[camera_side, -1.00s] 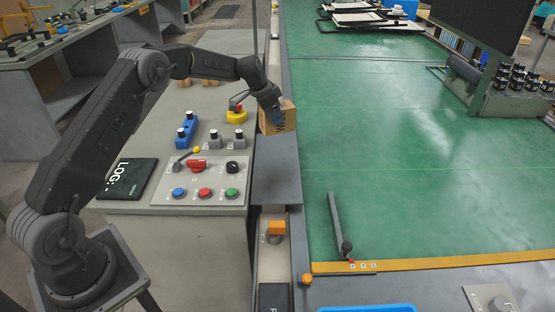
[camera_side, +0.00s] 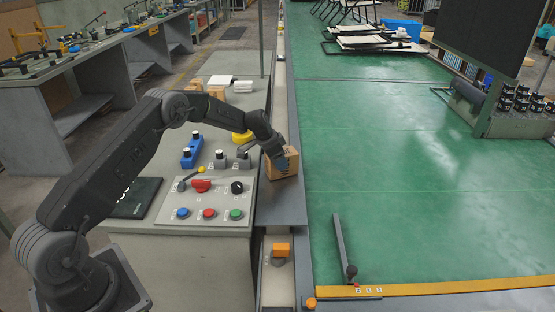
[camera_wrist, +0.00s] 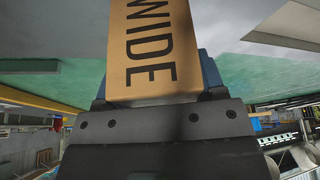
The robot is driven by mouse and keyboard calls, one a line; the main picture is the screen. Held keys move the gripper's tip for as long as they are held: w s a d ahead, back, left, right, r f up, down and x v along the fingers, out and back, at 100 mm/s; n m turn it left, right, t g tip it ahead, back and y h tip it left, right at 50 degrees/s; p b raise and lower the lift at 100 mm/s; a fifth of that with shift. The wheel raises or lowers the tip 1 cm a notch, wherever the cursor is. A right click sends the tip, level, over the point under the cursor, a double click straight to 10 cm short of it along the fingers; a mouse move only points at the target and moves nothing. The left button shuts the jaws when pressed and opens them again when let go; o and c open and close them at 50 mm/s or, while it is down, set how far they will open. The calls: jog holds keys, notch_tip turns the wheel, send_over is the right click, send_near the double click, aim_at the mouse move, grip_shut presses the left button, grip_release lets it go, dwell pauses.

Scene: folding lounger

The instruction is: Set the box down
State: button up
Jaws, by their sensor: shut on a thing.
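The box (camera_side: 281,168) is a small brown carton in the middle of the side view. My gripper (camera_side: 279,160) is shut on it from above and the left. The box is at the grey ledge between the control bench and the green floor. I cannot tell whether its underside touches the ledge. In the wrist view the box (camera_wrist: 150,50) fills the top centre between the blue fingers, with the black letters "WIDE" on its face.
The control bench (camera_side: 160,235) with buttons, knobs and a lever lies left of the box. Other small cartons (camera_side: 217,91) stand further back on it. The grey ledge (camera_side: 283,205) is bare in front of the box.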

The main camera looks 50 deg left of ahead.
jog(key=shift+f, duration=0.1)
jog(key=o, duration=1)
jog(key=v, duration=1.2)
jog(key=s+d+r+n, duration=0.2)
jog(key=s+d+r, duration=1.1)
jog(key=s+r, duration=0.25)
jog(key=s+d, duration=0.2)
jog(key=s, duration=0.5)
jog(key=s+d+n+t+y, duration=0.1)
jog(key=s+d, duration=0.1)
jog(key=s, duration=0.6)
jog(key=s+d+n, duration=0.1)
jog(key=s+d, duration=0.1)
jog(key=s, duration=0.6)
jog(key=shift+t+y, duration=0.3)
